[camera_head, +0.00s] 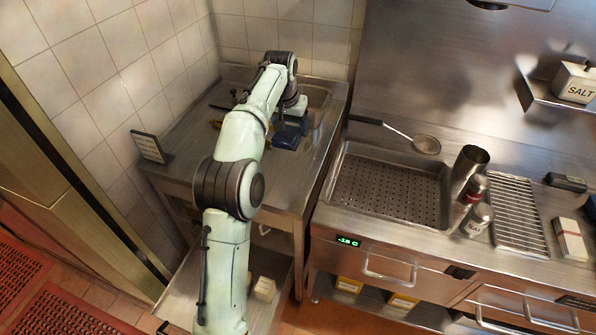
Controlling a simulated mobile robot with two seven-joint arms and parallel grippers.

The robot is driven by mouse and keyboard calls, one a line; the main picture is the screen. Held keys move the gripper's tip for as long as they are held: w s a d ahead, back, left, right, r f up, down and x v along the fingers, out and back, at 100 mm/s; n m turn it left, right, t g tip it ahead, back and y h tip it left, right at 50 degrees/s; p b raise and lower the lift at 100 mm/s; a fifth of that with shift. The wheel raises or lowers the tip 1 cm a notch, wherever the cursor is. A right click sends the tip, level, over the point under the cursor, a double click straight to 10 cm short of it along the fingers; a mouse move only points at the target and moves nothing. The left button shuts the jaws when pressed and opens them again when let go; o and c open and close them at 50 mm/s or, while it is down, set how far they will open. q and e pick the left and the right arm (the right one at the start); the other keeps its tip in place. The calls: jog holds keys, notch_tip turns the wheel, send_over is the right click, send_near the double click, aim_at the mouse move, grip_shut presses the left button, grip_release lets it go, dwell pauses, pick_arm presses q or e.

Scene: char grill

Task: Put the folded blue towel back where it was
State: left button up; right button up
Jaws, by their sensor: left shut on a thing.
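My left arm reaches over this table from below. My left gripper (291,121) points down at the towel and is shut on it. The fingertips are mostly hidden by the wrist and the towel, and I cannot tell whether the towel rests on the steel. My right gripper is out of view.
A small dark sign (149,147) stands at the table's left edge. The tiled wall is close on the left.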

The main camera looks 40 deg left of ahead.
aim_at(293, 178)
pick_arm(q)
notch_tip(293, 178, down, 19)
jog(key=shift+f, duration=0.1)
dwell(0.3)
jog(key=shift+s+f, duration=0.1)
jog(key=o, duration=0.9)
jog(key=v, duration=1.2)
jog(key=shift+s+d, duration=0.1)
